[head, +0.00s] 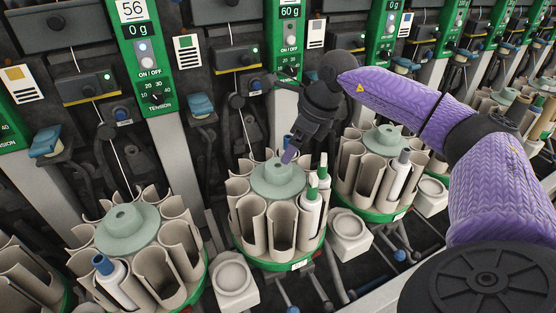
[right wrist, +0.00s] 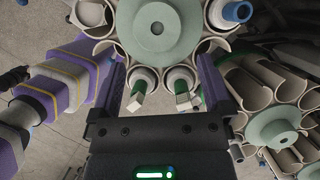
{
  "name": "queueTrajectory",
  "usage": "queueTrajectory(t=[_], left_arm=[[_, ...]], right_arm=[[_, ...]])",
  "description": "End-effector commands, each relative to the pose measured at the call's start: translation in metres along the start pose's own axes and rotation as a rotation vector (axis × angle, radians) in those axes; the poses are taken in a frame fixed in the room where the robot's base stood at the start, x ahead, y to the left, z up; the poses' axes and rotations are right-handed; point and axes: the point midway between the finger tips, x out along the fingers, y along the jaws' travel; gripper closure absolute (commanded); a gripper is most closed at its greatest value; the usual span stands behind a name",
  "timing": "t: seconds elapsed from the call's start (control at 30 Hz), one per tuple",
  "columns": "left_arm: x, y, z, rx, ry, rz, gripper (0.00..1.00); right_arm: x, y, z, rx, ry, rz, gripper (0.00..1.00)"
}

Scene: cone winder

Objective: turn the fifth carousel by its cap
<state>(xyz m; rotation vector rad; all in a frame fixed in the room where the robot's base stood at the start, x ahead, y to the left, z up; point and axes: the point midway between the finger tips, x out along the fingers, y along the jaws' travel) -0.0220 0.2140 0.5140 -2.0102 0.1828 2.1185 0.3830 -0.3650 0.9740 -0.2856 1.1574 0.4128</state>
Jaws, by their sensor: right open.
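Several carousels of beige tubes on green bases stand in a row in the head view. My right gripper (head: 289,152) is at the middle carousel, by its round grey-green cap (head: 278,182). In the right wrist view the gripper (right wrist: 160,62) has its two purple fingers spread, with nothing held. The cap (right wrist: 158,28) lies ahead between the finger directions; I cannot tell whether a finger touches it. Two white bobbins with green tops (head: 311,206) stand in this carousel's tubes on the right. No number on the carousels is readable. My left gripper is not in view.
A nearer carousel (head: 122,226) on the left holds a blue-topped bobbin (head: 106,270). Another carousel (head: 384,139) stands to the right. White round-topped holders (head: 231,274) sit between them. Green winder panels (head: 143,45) and thread guides rise behind, close to my arm.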

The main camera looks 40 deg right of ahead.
Motion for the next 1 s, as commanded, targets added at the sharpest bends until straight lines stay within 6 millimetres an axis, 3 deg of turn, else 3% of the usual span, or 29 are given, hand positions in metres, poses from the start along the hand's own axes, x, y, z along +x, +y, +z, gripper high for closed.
queueTrajectory(t=[0.1,0.3,0.43,0.67,0.77,1.0], left_arm=[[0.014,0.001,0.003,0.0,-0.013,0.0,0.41],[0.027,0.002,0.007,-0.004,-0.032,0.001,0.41],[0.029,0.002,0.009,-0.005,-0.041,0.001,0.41],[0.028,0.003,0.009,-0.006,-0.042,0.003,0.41],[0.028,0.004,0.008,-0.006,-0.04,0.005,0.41],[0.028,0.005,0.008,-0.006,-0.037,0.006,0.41]], right_arm=[[0.036,0.002,-0.002,-0.001,0.002,0.007,0.0],[0.076,0.003,0.0,-0.001,-0.001,0.008,0.0],[0.086,0.003,0.001,-0.001,-0.002,0.007,0.0],[0.086,0.003,0.002,-0.002,-0.005,0.007,0.0],[0.086,0.003,0.002,-0.002,-0.005,0.007,0.17],[0.086,0.003,0.002,-0.002,-0.005,0.007,0.68]])
